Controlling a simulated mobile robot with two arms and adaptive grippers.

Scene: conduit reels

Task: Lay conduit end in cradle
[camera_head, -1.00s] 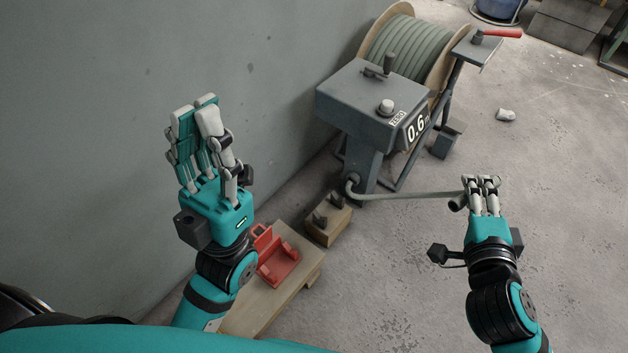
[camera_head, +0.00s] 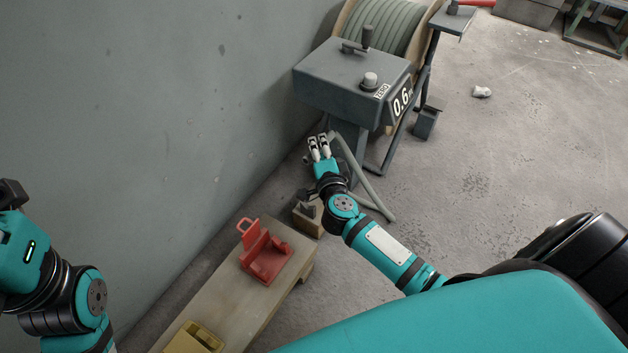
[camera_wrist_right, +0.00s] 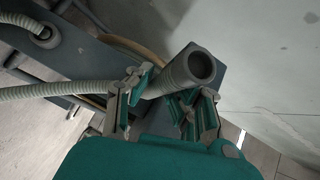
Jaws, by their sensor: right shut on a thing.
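The conduit is a grey-green ribbed hose; in the head view it (camera_head: 376,190) hangs in a loop beside the reel stand. My right gripper (camera_head: 319,143) is in front of the stand's grey box, fingers pointing away from me. In the right wrist view the gripper (camera_wrist_right: 160,100) is shut around the conduit (camera_wrist_right: 175,78), whose open round end sticks out past the fingers. The red cradle (camera_head: 270,262) stands empty on a wooden bench, nearer me and left of my right gripper.
The wooden bench (camera_head: 222,312) also carries a yellow tray (camera_head: 192,338). A small wooden block with dark clamps (camera_head: 308,217) sits beyond it, under my right arm. The reel stand (camera_head: 355,85) with its 0.6 display is behind. A wall bounds the left; floor at right is open.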

